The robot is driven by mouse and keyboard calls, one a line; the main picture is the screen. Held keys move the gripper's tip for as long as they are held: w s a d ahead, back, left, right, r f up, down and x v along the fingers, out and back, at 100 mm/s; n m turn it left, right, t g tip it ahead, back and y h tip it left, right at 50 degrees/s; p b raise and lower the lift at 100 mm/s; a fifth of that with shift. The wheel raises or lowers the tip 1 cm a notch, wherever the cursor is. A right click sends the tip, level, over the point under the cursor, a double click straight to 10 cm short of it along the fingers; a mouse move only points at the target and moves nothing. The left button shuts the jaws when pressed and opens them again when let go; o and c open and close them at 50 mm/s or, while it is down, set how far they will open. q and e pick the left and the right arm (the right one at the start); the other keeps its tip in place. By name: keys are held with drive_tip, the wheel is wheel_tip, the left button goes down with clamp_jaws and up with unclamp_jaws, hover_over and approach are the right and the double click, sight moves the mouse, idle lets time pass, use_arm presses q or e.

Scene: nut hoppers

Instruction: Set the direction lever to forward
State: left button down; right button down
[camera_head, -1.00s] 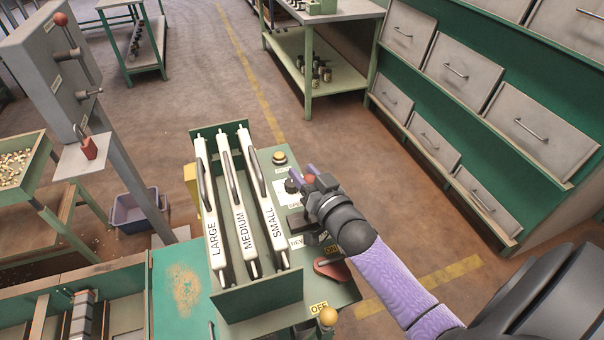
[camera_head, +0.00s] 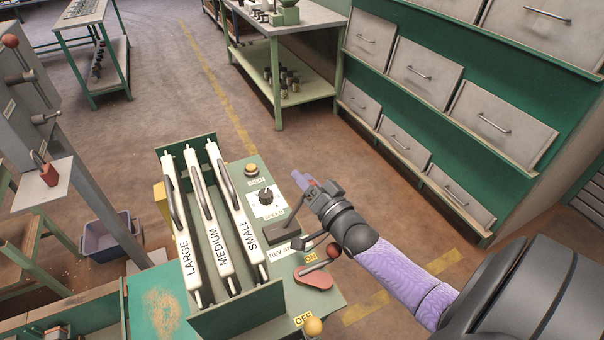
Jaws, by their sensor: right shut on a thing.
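The green control panel (camera_head: 325,297) beside the hoppers carries the direction lever, with a partly hidden label (camera_head: 281,252) reading "REV" and more letters. I take this as the direction lever's knob. A dark bar (camera_head: 285,229) runs from the panel toward the gripper. The gripper and wrist hide part of the lever, so its exact setting cannot be read. My left gripper is out of view.
The speed knob (camera_head: 266,198) and yellow button (camera_head: 251,170) are just left of the gripper. An ON/OFF lever with a red base (camera_head: 313,279) is below it. LARGE, MEDIUM and SMALL hopper bars (camera_head: 234,218) stand left. Floor right of the panel is clear.

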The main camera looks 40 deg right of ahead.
drive_tip(key=shift+f, duration=0.1)
drive_tip(key=shift+c, duration=1.3)
unclamp_jaws()
drive_tip(key=shift+d, duration=0.1)
drive_tip(key=s+f+p, duration=0.1)
drive_tip(key=s+p, duration=0.1)
drive_tip(key=s, duration=0.8)
drive_tip(key=shift+a, duration=0.4)
